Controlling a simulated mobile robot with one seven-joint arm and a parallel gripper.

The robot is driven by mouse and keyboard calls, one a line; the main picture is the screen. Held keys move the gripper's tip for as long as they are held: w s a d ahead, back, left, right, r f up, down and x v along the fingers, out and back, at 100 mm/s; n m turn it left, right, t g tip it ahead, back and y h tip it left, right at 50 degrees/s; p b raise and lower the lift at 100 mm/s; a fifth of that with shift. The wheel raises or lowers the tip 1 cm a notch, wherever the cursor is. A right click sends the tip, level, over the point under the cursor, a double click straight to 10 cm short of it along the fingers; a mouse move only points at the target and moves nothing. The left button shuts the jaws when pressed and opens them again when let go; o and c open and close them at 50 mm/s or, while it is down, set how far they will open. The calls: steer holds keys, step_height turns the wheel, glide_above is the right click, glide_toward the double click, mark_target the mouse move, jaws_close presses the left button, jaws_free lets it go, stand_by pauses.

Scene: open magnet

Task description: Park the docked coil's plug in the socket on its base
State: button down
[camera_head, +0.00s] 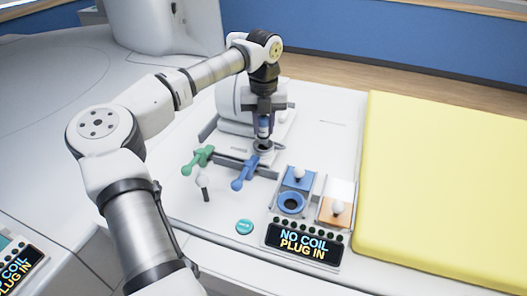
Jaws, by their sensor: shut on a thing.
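The docked coil (236,104) is a white unit at the back of the white table, on a pale base (236,137). My gripper (263,117) points down over the base's right part. The socket (264,146) is a dark round ring on the base, just below the plug. I cannot tell whether the plug's tip touches it or is apart from it. The plug's lower end is partly hard to make out.
A green lever (198,159) and a blue lever (245,173) stand in front of the base. A panel with blue (291,203) and orange (335,211) ports sits right, above a display (302,243) reading "NO COIL PLUG IN". A yellow pad (440,185) fills the right.

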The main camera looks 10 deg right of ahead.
mark_target(264, 134)
steer(key=shift+f+b, duration=1)
steer(key=shift+f, duration=0.65)
steer(key=c, duration=1.1)
jaws_free()
steer(key=shift+r, duration=0.15)
step_height(264, 134, up, 14)
steer(key=shift+f+b, duration=0.2)
steer(key=shift+b, duration=0.6)
